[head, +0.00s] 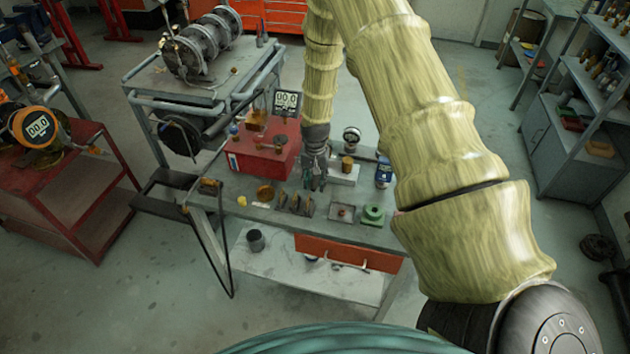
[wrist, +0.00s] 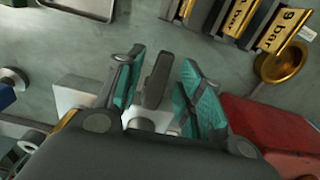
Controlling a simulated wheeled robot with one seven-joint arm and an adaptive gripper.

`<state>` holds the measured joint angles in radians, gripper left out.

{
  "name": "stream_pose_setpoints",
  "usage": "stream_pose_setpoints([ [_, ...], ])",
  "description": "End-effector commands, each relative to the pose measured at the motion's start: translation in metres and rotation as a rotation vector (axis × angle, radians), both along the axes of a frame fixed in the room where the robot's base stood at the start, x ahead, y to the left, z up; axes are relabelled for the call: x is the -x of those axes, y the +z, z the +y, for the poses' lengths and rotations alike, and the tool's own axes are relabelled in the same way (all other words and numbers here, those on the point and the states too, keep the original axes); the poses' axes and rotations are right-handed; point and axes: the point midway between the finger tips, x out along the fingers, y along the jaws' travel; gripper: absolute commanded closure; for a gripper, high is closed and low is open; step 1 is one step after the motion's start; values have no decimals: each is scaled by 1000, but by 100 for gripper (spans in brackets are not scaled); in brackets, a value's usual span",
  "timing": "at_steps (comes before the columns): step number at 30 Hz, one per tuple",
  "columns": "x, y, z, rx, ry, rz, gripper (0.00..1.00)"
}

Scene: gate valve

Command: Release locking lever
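A dark grey lever (wrist: 157,80) rises from a light metal piece in the wrist view. I take it for the locking lever. My gripper (wrist: 163,64) has teal-padded fingers standing on either side of it, with a narrow gap showing on both sides. It is open around the lever and does not visibly touch it. In the head view my gripper (head: 314,182) points down over the workbench (head: 235,205), between a red box (head: 262,155) and a light block (head: 345,174). The lever cannot be made out in the head view.
Brass tags marked "bar" (wrist: 275,32) stand in a row at the wrist view's upper right, near a brass ring (wrist: 283,62). In the head view, a green round part (head: 373,214), a small tray (head: 342,212) and a blue can (head: 384,172) stand close by.

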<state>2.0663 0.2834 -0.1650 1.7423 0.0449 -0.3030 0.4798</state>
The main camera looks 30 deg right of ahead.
Motion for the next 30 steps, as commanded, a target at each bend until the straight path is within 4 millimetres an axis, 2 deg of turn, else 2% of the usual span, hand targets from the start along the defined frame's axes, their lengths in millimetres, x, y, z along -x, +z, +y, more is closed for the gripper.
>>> stream_pose_setpoints([
  [5,-1,14,0,0,0,-1,62],
  [21,-1,95,0,1,1,-2,62],
  [30,-1,118,0,0,0,-1,62],
])
